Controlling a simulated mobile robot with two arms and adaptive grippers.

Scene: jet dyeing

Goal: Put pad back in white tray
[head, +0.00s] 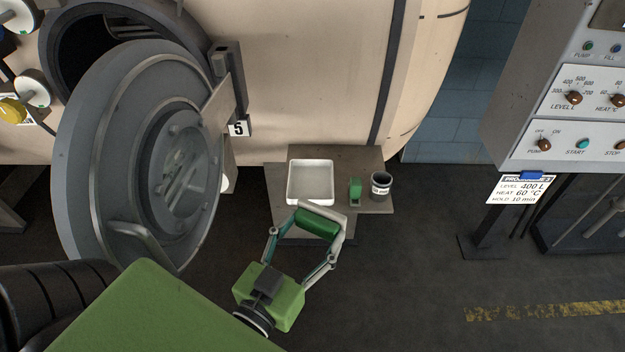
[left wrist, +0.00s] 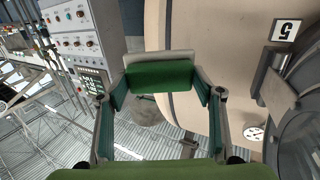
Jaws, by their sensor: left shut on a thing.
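The white tray (head: 290,184) is a shallow, empty rectangular tray on a small grey side table. My left gripper (head: 316,224) is shut on a green pad (head: 318,228) with a pale grey edge, just in front of the tray's near edge in the head view. In the left wrist view the pad (left wrist: 160,77) spans between the fingertips of my left gripper (left wrist: 160,82). The pad's height over the table is hard to tell. My right gripper is not in view.
A small green block (head: 355,191) and a dark grey cup (head: 381,186) with a label stand right of the tray on the side table (head: 345,158). The open round machine door (head: 140,160) is at the left. A control panel (head: 580,100) stands at the right.

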